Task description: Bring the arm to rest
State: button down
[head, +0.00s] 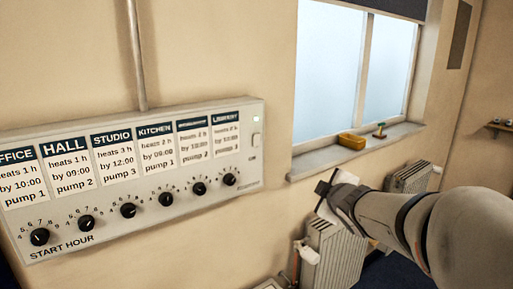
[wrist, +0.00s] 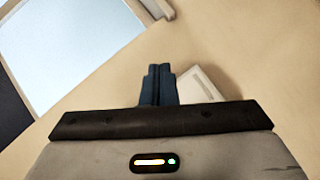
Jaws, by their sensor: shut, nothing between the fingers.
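My arm (head: 405,215) reaches in from the right side of the head view. My gripper (head: 322,188) is to the right of the wall control panel (head: 255,160) and below the window sill, apart from both. In the wrist view its two dark fingers (wrist: 158,72) are together with nothing between them. The panel carries several labelled cards, with a row of black dials (head: 128,210) beneath and a small green light near its right end.
Radiators (head: 335,255) stand below, behind my arm. A pale box (wrist: 200,85) lies beyond the fingers in the wrist view.

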jog(key=s+a+f+m+g, duration=0.1)
jog(key=s+f+m+g, duration=0.2)
jog(key=s, duration=0.5)
jog(key=s+a+f+m+g, duration=0.1)
jog(key=s+f+m+g, duration=0.3)
jog(key=s, duration=0.5)
jog(key=s+f+m+g, duration=0.3)
jog(key=s+f+m, duration=0.2)
jog(key=s, duration=0.3)
jog(key=shift+s+a+f+m+g, duration=0.15)
jog(key=shift+s+a+m+g, duration=0.05)
jog(key=shift+a+m+g, duration=0.2)
